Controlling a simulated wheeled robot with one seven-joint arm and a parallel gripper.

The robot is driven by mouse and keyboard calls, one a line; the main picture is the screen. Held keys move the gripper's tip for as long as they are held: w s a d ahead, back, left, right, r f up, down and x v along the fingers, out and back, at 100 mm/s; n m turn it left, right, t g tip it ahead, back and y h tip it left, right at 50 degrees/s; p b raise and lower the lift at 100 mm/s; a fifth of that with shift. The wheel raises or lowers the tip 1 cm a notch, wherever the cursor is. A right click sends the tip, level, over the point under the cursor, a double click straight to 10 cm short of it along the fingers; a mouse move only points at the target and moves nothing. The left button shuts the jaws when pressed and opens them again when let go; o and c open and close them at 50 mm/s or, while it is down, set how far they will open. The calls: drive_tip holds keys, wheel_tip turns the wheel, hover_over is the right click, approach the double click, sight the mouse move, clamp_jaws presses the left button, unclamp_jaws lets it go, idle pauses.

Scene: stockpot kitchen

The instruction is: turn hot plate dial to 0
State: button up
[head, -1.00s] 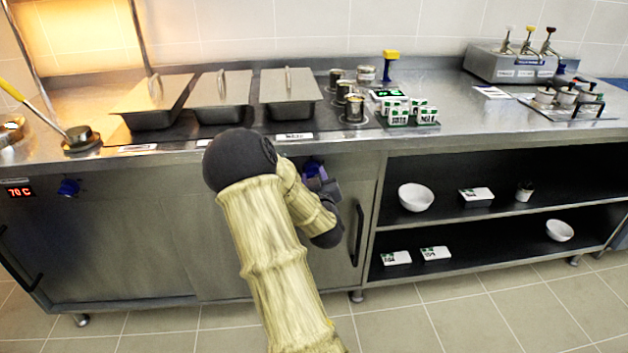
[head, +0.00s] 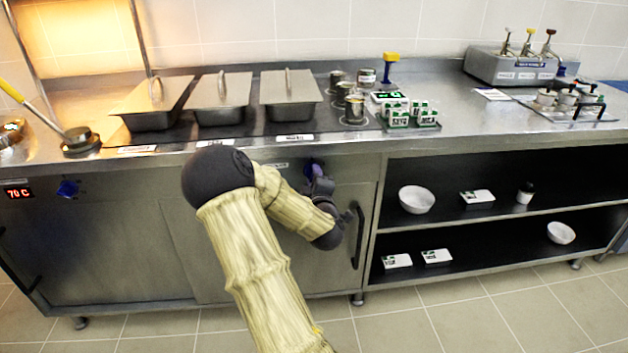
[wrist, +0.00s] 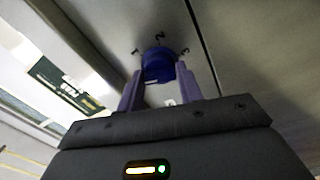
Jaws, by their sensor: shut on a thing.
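The hot plate dial (wrist: 158,64) is a round blue knob on the steel cabinet front, with dark numerals around it, of which a 2 is readable above it. In the head view the dial (head: 312,167) shows as a small blue patch under the counter edge. My gripper (wrist: 159,75) is shut on the dial, one purple finger on each side of it. In the head view my gripper (head: 318,178) reaches the panel from below. The dial's pointer mark is not clear to me.
Another blue dial (head: 68,188) sits at the left beside a red 70 C display (head: 18,192). A vertical door handle (head: 358,238) is close to the right of my gripper. Open shelves (head: 500,215) with bowls lie further right. Lidded pans (head: 222,100) stand on the counter above.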

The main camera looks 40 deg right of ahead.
drive_tip(key=shift+w+a+n, duration=0.1)
drive_tip(key=shift+n, duration=1.6)
drive_tip(key=shift+f, duration=0.1)
drive_tip(key=o, duration=1)
drive_tip(key=shift+c, duration=0.2)
drive_tip(key=shift+s, duration=0.2)
